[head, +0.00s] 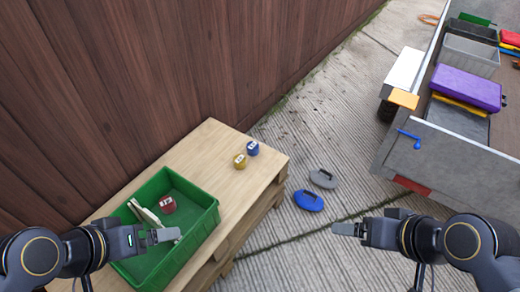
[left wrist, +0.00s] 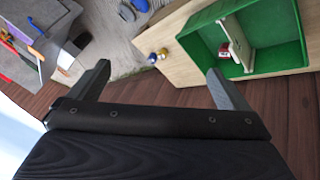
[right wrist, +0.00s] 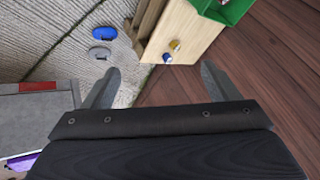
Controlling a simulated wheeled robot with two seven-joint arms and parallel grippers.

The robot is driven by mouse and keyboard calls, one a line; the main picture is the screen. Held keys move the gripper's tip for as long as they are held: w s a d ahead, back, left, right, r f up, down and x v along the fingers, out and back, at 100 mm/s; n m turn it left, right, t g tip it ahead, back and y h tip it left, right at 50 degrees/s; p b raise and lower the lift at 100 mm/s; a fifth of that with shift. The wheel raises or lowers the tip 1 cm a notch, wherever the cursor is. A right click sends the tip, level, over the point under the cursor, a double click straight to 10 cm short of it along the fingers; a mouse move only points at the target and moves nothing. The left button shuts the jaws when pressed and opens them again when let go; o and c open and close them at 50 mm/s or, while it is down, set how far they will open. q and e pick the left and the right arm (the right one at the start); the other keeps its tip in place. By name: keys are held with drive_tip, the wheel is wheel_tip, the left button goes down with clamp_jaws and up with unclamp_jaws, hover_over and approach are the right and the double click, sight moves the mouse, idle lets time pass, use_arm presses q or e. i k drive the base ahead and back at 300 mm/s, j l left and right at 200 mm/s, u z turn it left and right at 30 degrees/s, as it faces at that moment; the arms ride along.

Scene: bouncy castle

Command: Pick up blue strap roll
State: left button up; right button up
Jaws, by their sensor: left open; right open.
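The blue strap roll (head: 253,148) stands on the wooden table at its far right part, close beside a yellow roll (head: 240,161). In the left wrist view the blue roll (left wrist: 163,52) is small, near the table edge; in the right wrist view the blue roll (right wrist: 175,44) sits beside the yellow one. My left gripper (head: 178,235) is over the green crate's near part, open and empty. My right gripper (head: 335,229) is open and empty, over the paved ground right of the table. Both grippers are apart from the blue roll.
The green crate (head: 206,222) on the wooden table (head: 212,140) holds a red roll (head: 168,204) and a pale object. A blue (head: 308,200) and a grey (head: 323,178) handled item lie on the ground. A trailer (head: 425,160) with boxes stands right. A wooden fence (head: 130,70) rises behind the table.

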sight(252, 147)
drive_tip(key=i+l+u, duration=0.15)
drive_tip(key=u, duration=1.2)
drive_tip(key=i+l+u, duration=0.1)
drive_tip(key=l+u, duration=0.35)
drive_tip(key=l, duration=0.3)
drive_tip(key=l+u, duration=0.5)
drive_tip(key=l, duration=0.2)
drive_tip(key=k+l, duration=0.1)
drive_tip(key=l, duration=0.85)
drive_tip(key=k+u, duration=0.05)
